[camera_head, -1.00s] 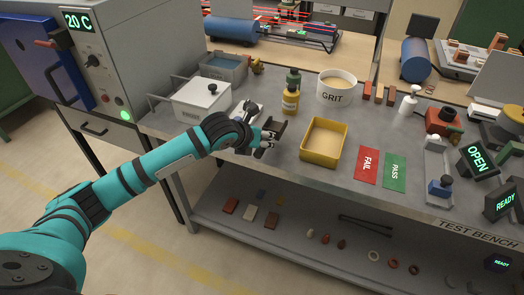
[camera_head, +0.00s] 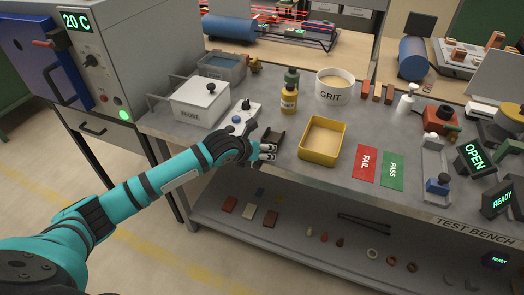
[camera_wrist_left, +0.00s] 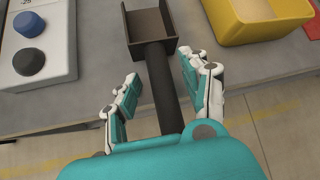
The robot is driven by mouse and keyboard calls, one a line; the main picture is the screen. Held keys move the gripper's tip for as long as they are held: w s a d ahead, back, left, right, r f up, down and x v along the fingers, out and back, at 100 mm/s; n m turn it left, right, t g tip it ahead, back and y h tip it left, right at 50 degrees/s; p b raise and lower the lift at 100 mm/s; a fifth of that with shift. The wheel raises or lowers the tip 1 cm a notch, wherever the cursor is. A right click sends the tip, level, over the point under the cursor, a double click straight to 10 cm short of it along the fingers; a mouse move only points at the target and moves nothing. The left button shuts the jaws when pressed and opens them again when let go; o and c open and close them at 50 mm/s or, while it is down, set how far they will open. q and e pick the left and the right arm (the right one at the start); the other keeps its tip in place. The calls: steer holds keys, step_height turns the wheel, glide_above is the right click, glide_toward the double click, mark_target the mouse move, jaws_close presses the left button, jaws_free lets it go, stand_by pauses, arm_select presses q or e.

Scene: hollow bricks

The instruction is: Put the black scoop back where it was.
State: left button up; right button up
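The black scoop (camera_head: 275,136) is at the bench's front edge, left of the yellow tray (camera_head: 305,150). In the left wrist view, the scoop's square pan (camera_wrist_left: 148,20) points away from me and its round handle runs back between my fingers. My left gripper (camera_head: 267,152) is open around the handle; the wrist view shows a clear gap on the left of the handle and a smaller one on the right. The handle's rear end is hidden behind my gripper (camera_wrist_left: 160,70). My right gripper is not in view.
A white control box (camera_head: 238,120) with a blue and a dark knob stands left of the scoop. Behind are a white lidded box (camera_head: 202,103), a yellow bottle (camera_head: 290,98) and the GRIT tub (camera_head: 335,88). Red FAIL and green PASS cards (camera_head: 393,170) lie right of the tray.

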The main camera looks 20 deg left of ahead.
arm_select(q)
steer(key=shift+r, duration=0.1)
steer(key=shift+s+a+r, duration=0.1)
steer(key=shift+s+r, duration=0.05)
steer(key=shift+r, duration=0.05)
steer(key=v, duration=1.1)
steer(key=shift+s+r, duration=0.15)
steer(key=shift+s, duration=0.1)
